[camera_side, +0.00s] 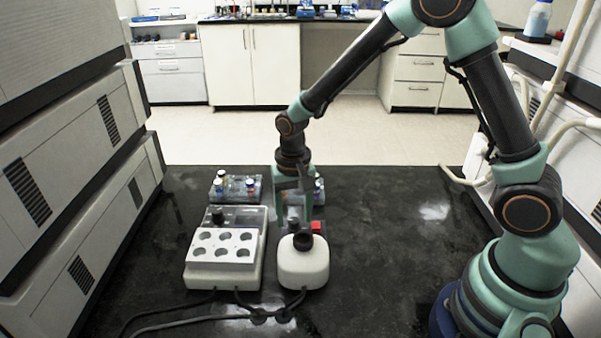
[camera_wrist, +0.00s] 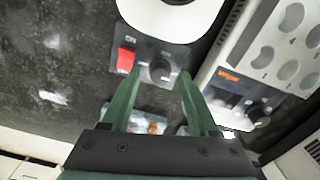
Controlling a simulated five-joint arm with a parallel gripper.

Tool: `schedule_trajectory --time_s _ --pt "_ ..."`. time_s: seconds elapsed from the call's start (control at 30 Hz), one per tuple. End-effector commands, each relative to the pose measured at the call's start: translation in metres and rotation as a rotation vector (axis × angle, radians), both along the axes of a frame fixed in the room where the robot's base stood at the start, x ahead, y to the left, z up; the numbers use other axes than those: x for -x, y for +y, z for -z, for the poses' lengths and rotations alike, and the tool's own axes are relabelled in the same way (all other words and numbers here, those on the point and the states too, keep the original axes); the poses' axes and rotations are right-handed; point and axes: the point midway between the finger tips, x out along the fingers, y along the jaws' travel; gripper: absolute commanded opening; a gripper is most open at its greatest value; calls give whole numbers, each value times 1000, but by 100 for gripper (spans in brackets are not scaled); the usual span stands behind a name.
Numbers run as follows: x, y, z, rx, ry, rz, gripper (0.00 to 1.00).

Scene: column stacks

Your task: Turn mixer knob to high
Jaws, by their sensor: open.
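The mixer (camera_side: 303,264) is a small white body with a black cup on top, standing on the dark bench. Its grey panel has a red switch (camera_side: 316,227) and a dark round knob (camera_wrist: 160,71). The red switch also shows in the wrist view (camera_wrist: 125,60). My gripper (camera_side: 293,222) is open, pointing down at the panel. In the wrist view my gripper's fingers (camera_wrist: 160,78) appear on either side of the knob, the left one close to the switch. I cannot tell whether they touch the knob. The knob's pointer is too small to read.
A white block heater (camera_side: 223,262) with several round wells stands left of the mixer; its own black knob (camera_wrist: 259,113) shows in the wrist view. A rack with small capped vials (camera_side: 236,188) sits behind. Cables run along the front.

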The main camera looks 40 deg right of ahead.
Motion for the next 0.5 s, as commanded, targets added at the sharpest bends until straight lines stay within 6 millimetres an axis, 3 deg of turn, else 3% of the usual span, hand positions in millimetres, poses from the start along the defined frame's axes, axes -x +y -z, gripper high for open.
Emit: schedule_trajectory --time_s 0.5 --pt "-1 0 -96 -1 -5 0 61"
